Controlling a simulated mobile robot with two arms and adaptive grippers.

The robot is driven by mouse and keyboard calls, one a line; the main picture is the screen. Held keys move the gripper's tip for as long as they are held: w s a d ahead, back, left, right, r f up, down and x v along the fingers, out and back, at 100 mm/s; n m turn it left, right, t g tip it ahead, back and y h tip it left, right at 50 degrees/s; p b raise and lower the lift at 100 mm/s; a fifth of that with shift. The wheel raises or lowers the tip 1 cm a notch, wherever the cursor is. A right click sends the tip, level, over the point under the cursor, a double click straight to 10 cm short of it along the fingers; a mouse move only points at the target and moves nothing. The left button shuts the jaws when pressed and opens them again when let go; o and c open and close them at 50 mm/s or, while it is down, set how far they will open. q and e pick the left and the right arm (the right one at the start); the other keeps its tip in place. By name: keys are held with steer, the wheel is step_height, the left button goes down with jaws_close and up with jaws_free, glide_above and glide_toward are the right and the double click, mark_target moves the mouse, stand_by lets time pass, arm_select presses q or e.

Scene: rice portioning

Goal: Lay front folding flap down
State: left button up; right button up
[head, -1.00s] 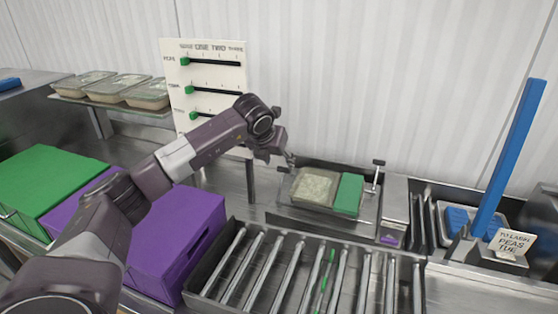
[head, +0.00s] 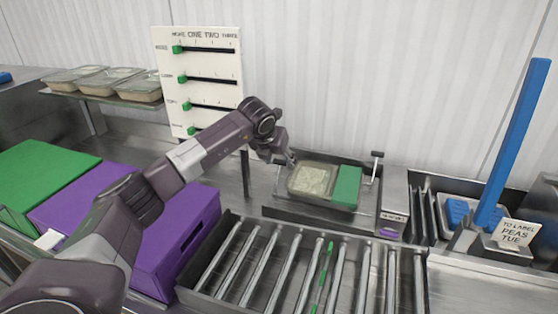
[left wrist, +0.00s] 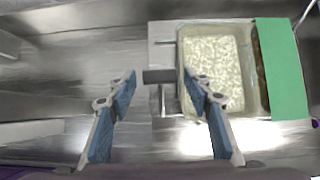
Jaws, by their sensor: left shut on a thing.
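A tray of pale rice (head: 312,180) sits in a metal fixture (head: 282,213) in the head view, and it also shows in the left wrist view (left wrist: 215,75). A flat green panel (head: 347,186) lies along the tray's right side; it shows in the left wrist view (left wrist: 283,70). I cannot tell which part is the front folding flap. My left gripper (head: 288,159) is at the fixture's left end. My right gripper is out of view.
A roller conveyor (head: 290,270) lies in front of the fixture. Purple (head: 170,235) and green (head: 45,170) boxes stand left. A slider board (head: 198,80) and filled trays (head: 105,83) are behind. A tall blue post (head: 513,145) and a label sign (head: 518,236) stand right.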

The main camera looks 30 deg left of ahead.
arm_select(q)
steer(key=s+d+r+b, duration=0.1)
steer(key=s, duration=0.6)
steer(key=shift+d, duration=0.35)
steer(key=shift+s+d+f+b, duration=0.15)
steer(key=shift+s+f+b, duration=0.1)
steer(key=shift+s+b, duration=0.45)
steer(key=shift+c, duration=0.2)
steer(key=shift+s, duration=0.2)
steer(key=shift+c, duration=1.1)
steer(key=shift+s+d+b, duration=0.15)
steer(key=shift+s+b, duration=0.15)
steer(key=shift+b, duration=0.05)
steer(key=c, duration=0.6)
steer(key=shift+s+d+f+b, duration=0.1)
steer(key=shift+s+f+b, duration=0.25)
steer(key=shift+s+b, duration=0.2)
steer(key=shift+s+d+f+b, duration=0.1)
steer(key=shift+s+f+b, duration=0.2)
steer(key=shift+s+b, duration=0.2)
